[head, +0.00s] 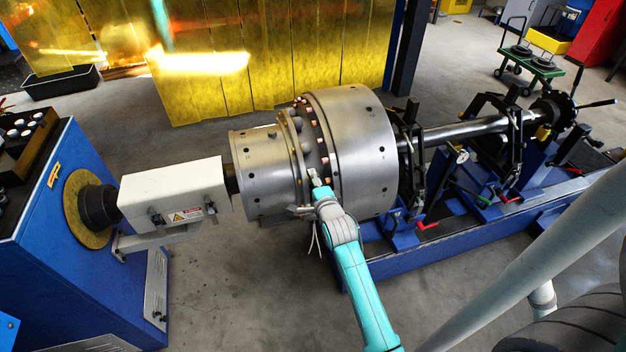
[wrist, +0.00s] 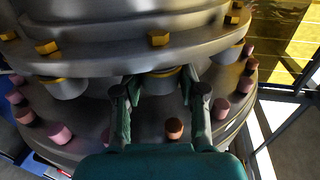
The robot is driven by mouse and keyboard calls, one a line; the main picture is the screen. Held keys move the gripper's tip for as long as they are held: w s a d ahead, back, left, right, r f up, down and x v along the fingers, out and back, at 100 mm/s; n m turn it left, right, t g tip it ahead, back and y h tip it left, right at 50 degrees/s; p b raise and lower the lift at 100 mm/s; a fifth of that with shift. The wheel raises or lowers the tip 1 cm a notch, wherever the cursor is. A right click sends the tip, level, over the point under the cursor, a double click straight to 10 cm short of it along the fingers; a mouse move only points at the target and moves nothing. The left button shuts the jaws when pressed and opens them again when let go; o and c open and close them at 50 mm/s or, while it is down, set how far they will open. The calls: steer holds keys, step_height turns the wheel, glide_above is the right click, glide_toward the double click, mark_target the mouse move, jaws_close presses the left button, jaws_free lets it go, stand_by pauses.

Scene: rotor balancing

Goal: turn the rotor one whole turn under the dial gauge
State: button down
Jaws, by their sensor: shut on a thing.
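The rotor (head: 362,150) is a large grey steel drum lying level, with a smaller drum and a flanged coupling on its left. A ring of pink and copper-coloured studs (wrist: 174,128) runs around it. My gripper (head: 318,186) reaches the coupling's near side from below. In the wrist view my gripper (wrist: 161,92) has its two fingers on either side of a grey coupling bolt (wrist: 162,82) with a yellow edge, shut on it. The fingers hide part of the bolt. A small round white dial (head: 462,154), perhaps the dial gauge, stands right of the drum; its reading is too small to tell.
A blue drive cabinet (head: 95,270) with a white shaft guard (head: 175,190) stands left. A blue bed (head: 440,240) with black supports and red levers runs right under the shaft (head: 465,130). Yellow curtains (head: 270,60) hang behind. Grey floor in front is clear.

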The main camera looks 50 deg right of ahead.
steer(key=shift+r, duration=0.1)
steer(key=c, duration=0.7)
jaws_free()
steer(key=shift+o, duration=0.2)
steer(key=v, duration=1.2)
